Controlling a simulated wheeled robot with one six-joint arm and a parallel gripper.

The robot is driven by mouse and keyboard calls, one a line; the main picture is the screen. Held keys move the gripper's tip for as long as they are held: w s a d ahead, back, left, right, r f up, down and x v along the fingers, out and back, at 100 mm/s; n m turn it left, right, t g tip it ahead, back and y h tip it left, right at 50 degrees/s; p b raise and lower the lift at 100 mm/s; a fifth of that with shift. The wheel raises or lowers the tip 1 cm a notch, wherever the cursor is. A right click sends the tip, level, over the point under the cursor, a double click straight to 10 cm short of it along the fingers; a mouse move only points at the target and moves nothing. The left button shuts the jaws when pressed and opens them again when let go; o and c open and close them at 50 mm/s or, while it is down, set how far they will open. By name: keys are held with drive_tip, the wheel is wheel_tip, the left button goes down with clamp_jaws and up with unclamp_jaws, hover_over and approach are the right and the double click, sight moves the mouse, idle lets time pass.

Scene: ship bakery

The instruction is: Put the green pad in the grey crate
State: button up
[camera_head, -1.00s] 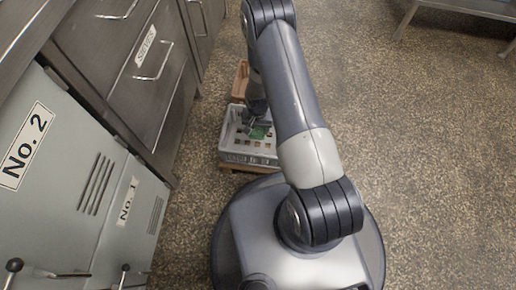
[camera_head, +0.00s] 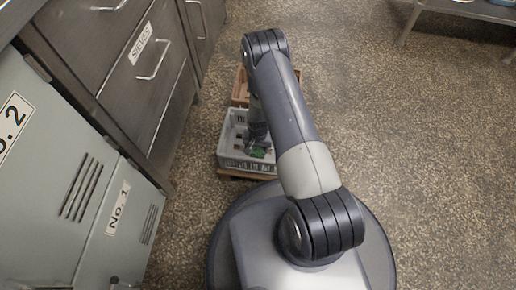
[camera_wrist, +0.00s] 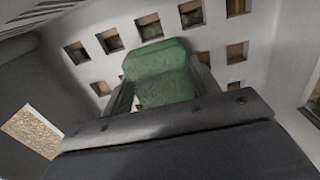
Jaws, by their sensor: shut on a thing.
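The green pad (camera_wrist: 160,75) is held between the two fingers of my gripper (camera_wrist: 160,90) in the wrist view. The pad also shows in the head view (camera_head: 259,152), low inside the grey crate (camera_head: 234,162). The crate's pale wall or floor with square holes (camera_wrist: 90,68) fills much of the wrist view around the pad. My gripper (camera_head: 257,143) is down inside the crate, shut on the pad. I cannot tell whether the pad touches the crate floor. My arm partly hides the crate's right side.
The crate stands on a low wooden base (camera_head: 240,174) on the speckled floor (camera_head: 420,150). A brown wooden box (camera_head: 239,88) is behind it. Metal drawers (camera_head: 140,75) and grey cabinets (camera_head: 60,190) line the left. The floor to the right is open, with a metal table (camera_head: 465,12) at the far right.

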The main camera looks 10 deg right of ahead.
sight(258, 148)
drive_tip(key=shift+f, duration=0.1)
drive_tip(key=o, duration=0.9)
drive_tip(key=shift+o, duration=0.2)
wheel_tip(258, 148, up, 12)
drive_tip(key=p, duration=0.5)
drive_tip(key=shift+r, duration=0.2)
